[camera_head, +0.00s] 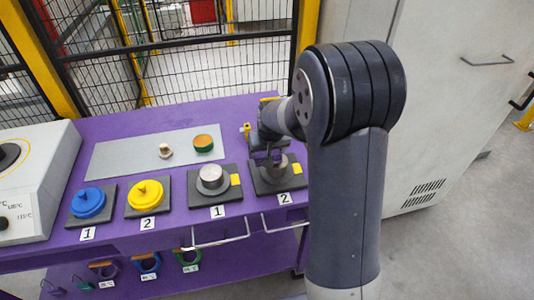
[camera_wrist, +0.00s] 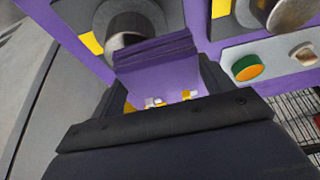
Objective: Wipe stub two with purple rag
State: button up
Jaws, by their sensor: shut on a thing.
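My gripper (camera_head: 268,152) hangs over stub two, the metal cylinder (camera_head: 275,164) on the dark square base with a yellow patch behind label 2. In the wrist view my gripper (camera_wrist: 160,78) is shut on the folded purple rag (camera_wrist: 155,52), which sticks out ahead of the fingers. Stub two (camera_wrist: 124,40) shows just beyond the rag, and the rag covers part of its edge. Whether the rag touches the stub I cannot tell. In the head view the gripper hides part of the stub, and I cannot make out the rag.
Stub one (camera_head: 211,176) stands on its own base to the left. A blue cap (camera_head: 88,201) and a yellow cap (camera_head: 146,192) sit further left. A grey mat (camera_head: 125,155) holds a green-orange round piece (camera_head: 204,143) and a small knobbed piece (camera_head: 165,151). A grey cabinet (camera_head: 430,100) stands at right.

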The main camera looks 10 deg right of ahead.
jog(key=shift+s+d+r, duration=0.1)
jog(key=shift+d+r, duration=0.1)
jog(key=shift+r, duration=0.45)
jog(key=shift+a+r+p, duration=0.1)
jog(key=shift+r+p, duration=1.65)
jog(key=shift+r, duration=0.65)
jog(key=shift+f, duration=0.1)
